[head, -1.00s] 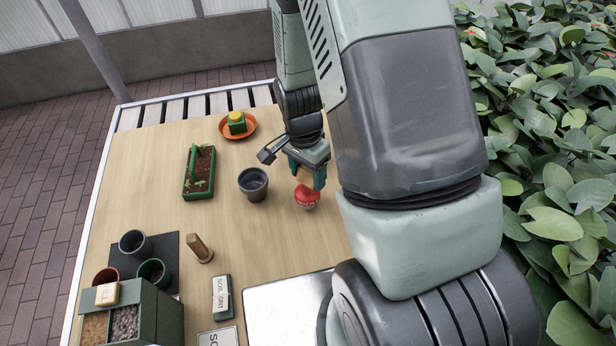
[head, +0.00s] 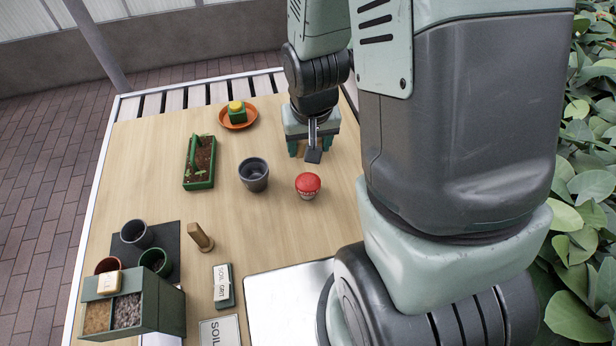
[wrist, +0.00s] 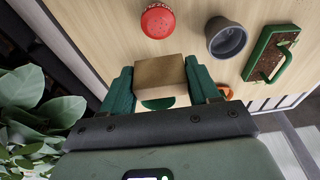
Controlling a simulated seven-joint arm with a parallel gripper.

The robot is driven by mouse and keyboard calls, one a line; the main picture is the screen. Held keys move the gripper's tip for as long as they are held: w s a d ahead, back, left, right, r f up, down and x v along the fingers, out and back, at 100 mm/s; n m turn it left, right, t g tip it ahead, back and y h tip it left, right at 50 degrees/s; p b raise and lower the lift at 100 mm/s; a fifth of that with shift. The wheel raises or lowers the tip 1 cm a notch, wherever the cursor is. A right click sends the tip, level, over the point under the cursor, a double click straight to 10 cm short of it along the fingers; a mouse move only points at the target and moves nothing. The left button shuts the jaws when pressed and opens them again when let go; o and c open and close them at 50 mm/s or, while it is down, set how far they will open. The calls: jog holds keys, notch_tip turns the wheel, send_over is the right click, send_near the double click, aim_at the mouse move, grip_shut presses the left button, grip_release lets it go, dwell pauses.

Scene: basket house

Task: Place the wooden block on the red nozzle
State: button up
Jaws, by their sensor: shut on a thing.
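The red nozzle (head: 308,182) stands on the wooden table with its round, dotted red top facing up. In the wrist view the nozzle (wrist: 158,21) is beyond the block. My gripper (head: 311,148) is behind the nozzle in the head view, apart from it. The wooden block (wrist: 160,72) is clamped between the two green fingers of my gripper (wrist: 160,84) in the wrist view. In the head view the block is hidden behind the gripper's front parts. Nothing rests on the nozzle's top.
A grey pot (head: 253,178) stands left of the nozzle. A green planter (head: 200,182) and an orange saucer (head: 252,121) lie farther left and back. A wooden peg (head: 201,239), small pots and a green bin (head: 172,308) are at front left.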

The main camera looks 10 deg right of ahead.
notch_tip(320, 180, down, 10)
dwell(0.6)
jog(key=shift+f, duration=0.1)
jog(key=o, duration=1.1)
notch_tip(320, 180, up, 12)
jog(key=s, duration=0.2)
notch_tip(320, 180, up, 16)
jog(key=t, duration=0.2)
send_over(308, 179)
jog(key=s, duration=0.5)
jog(key=shift+n+t, duration=0.4)
jog(key=shift+t, duration=0.3)
jog(key=s+r, duration=0.4)
jog(key=r, duration=0.1)
jog(key=s+r, duration=0.5)
jog(key=shift+s+d, duration=0.15)
jog(key=shift+s, duration=0.1)
